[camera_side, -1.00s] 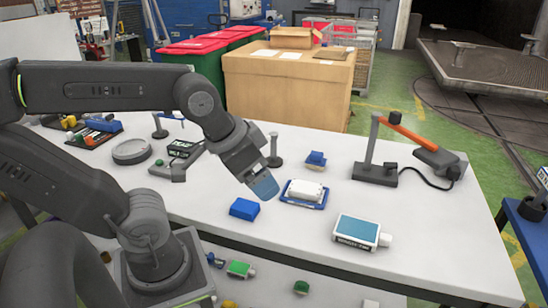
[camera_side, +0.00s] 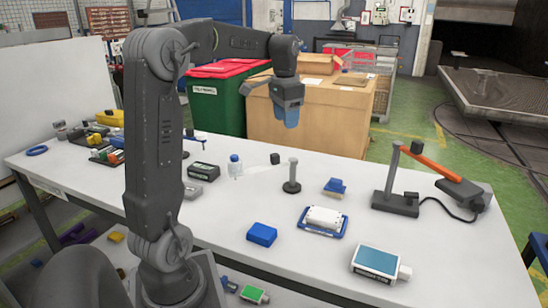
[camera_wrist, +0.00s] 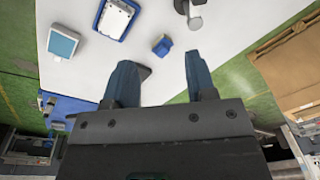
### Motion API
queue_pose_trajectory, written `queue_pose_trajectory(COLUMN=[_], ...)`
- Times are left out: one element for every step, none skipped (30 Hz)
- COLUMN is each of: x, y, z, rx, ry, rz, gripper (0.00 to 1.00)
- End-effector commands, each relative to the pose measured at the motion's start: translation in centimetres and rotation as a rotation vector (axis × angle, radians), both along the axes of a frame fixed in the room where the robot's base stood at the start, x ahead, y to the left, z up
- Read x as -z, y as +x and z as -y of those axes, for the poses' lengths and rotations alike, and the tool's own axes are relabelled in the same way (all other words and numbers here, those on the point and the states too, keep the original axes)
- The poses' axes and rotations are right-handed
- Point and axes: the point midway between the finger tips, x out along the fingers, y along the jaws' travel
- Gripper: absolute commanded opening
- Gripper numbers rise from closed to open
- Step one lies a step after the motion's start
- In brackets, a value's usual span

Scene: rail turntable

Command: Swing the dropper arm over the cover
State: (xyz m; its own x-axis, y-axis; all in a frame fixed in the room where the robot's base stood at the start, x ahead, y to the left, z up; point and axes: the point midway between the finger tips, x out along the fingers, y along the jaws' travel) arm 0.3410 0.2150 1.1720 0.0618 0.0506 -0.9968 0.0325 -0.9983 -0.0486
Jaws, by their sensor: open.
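An orange arm (camera_side: 431,163), perhaps the dropper arm, slopes from a grey post (camera_side: 392,172) on a dark base down to a grey box at the right. I cannot tell which piece is the cover. A white block (camera_side: 323,216) lies on a blue tray (camera_side: 309,226) to its left; the tray also shows in the wrist view (camera_wrist: 100,13). My gripper (camera_side: 291,118) points down, high above the back of the table, left of the orange arm and apart from it. In the wrist view my gripper (camera_wrist: 160,78) is open, with nothing between its fingers.
A short grey post (camera_side: 292,175) and a small bottle (camera_side: 235,166) stand toward the back. A blue block (camera_side: 262,234), a blue-and-tan piece (camera_side: 335,187) and a teal-topped box (camera_side: 378,262) lie around the tray. A large cardboard box (camera_side: 335,120) stands behind the table.

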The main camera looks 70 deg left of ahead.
Motion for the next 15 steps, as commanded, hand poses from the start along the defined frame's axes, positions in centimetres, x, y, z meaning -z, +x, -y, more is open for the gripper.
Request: queue_pose_trajectory(x=[0.5,0.7,0.9,1.1,1.2,1.3,1.5,1.6,1.7,1.9,2.1,2.5,2.9,3.3,4.0], y=[0.0,-0.1,-0.2,-0.3,-0.3,-0.4,-0.5,-0.5,-0.5,-0.6,-0.6,-0.6,-0.6,-0.6,-0.6], z=[-2.4,-3.5,-4.7,-5.4,-6.0,-6.7,-7.0,-7.2,-7.3,-7.4,-7.4,-7.4,-7.3,-7.3,-7.3], rx=[-0.011,-0.010,-0.009,-0.009,-0.008,-0.007,-0.007,-0.006,-0.005,-0.004,-0.004,-0.003,-0.003,-0.003,-0.003], ry=[-0.015,-0.023,-0.031,-0.037,-0.042,-0.046,-0.049,-0.051,-0.053,-0.053,-0.053,-0.053,-0.054,-0.054,-0.054], rz=[-0.021,-0.031,-0.041,-0.048,-0.052,-0.057,-0.060,-0.062,-0.064,-0.064,-0.064,-0.064,-0.065,-0.065,-0.066], gripper=[0.51,0.51,0.51,0.51,0.51,0.51,0.51,0.51,0.51,0.51,0.51,0.51,0.51,0.51,0.51])
